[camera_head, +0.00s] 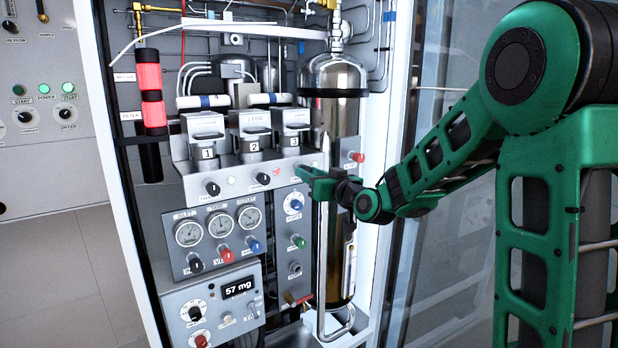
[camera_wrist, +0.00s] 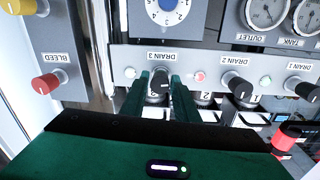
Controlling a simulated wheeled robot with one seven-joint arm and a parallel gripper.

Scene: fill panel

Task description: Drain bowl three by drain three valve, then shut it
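The drain three valve is a small black knob (camera_wrist: 158,82) under the DRAIN 3 label in the wrist view, which is upside down. My gripper (camera_wrist: 160,92) has its green fingers close on both sides of this knob, and appears shut on it. In the head view my gripper (camera_head: 305,176) hides the knob. Bowl three (camera_head: 293,141) is the rightmost of the numbered bowls above the drain strip; its liquid level cannot be made out.
The drain two knob (camera_wrist: 235,82) and drain one knob (camera_wrist: 300,90) sit along the same strip. A red light (camera_wrist: 199,76) lies between drains two and three. The red bleed knob (camera_wrist: 45,84) is nearby. A display (camera_head: 239,288) reads 57 mg. A tall metal cylinder (camera_head: 335,110) stands right of the bowls.

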